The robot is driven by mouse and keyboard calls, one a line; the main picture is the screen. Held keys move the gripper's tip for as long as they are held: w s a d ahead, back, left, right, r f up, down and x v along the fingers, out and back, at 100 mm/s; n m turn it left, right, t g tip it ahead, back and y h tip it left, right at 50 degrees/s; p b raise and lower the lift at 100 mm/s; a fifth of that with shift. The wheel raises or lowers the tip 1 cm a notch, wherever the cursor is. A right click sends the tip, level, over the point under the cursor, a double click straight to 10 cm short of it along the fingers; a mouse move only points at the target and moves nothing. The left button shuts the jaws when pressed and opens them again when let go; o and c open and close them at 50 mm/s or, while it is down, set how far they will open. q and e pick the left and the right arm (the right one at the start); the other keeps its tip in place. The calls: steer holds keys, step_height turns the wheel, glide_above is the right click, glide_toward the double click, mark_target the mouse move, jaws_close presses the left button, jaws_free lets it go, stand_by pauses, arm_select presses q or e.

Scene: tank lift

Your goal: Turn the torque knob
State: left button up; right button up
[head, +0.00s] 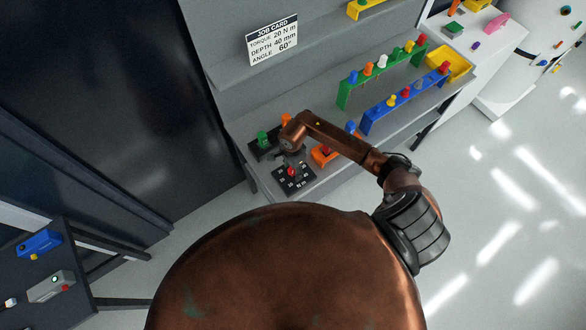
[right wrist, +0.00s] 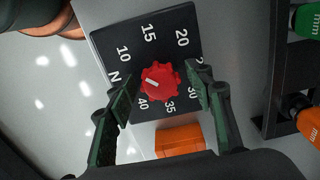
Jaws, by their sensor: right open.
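The red torque knob (right wrist: 160,82) sits on a dark dial plate (right wrist: 105,45) with white numbers, among them 10, 15, 20, 35 and 40. Its white mark points to the upper left in the right wrist view, roughly between the N and the 10. In the head view the knob (head: 291,171) is on its plate (head: 294,183) at the bench's near corner. My right gripper (right wrist: 160,74) is open, with one finger on each side of the knob and visible gaps. It also shows in the head view (head: 294,160), above the knob. My left gripper is out of view.
A job card (head: 272,39) reads torque 20 N m, depth 40 mm, angle 60°. A green knob (head: 263,137) and an orange knob (head: 286,120) stand close by. An orange block (head: 323,155) lies right of the dial. Green and blue racks (head: 378,77) hold pegs farther back.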

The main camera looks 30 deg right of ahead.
steer(key=c, duration=1.2)
steer(key=shift+o, duration=0.2)
steer(key=m+b, duration=0.2)
steer(key=b, duration=0.1)
steer(key=shift+w+d+f, duration=0.1)
steer(key=shift+f, duration=0.05)
steer(key=shift+m+b, duration=0.8)
steer(key=shift+m, duration=0.2)
steer(key=m+b, duration=0.1)
steer(key=m, duration=0.2)
steer(key=shift+m, duration=0.3)
steer(key=m+b, duration=0.1)
steer(key=m, duration=0.2)
steer(key=shift+m+b, duration=0.3)
steer(key=shift+b, duration=0.1)
steer(key=m, duration=0.3)
steer(key=shift+m+b, duration=0.3)
steer(key=shift+b, duration=0.1)
steer(key=shift+w+r+m, duration=0.1)
steer(key=shift+r+m, duration=0.1)
steer(key=shift+m, duration=1.3)
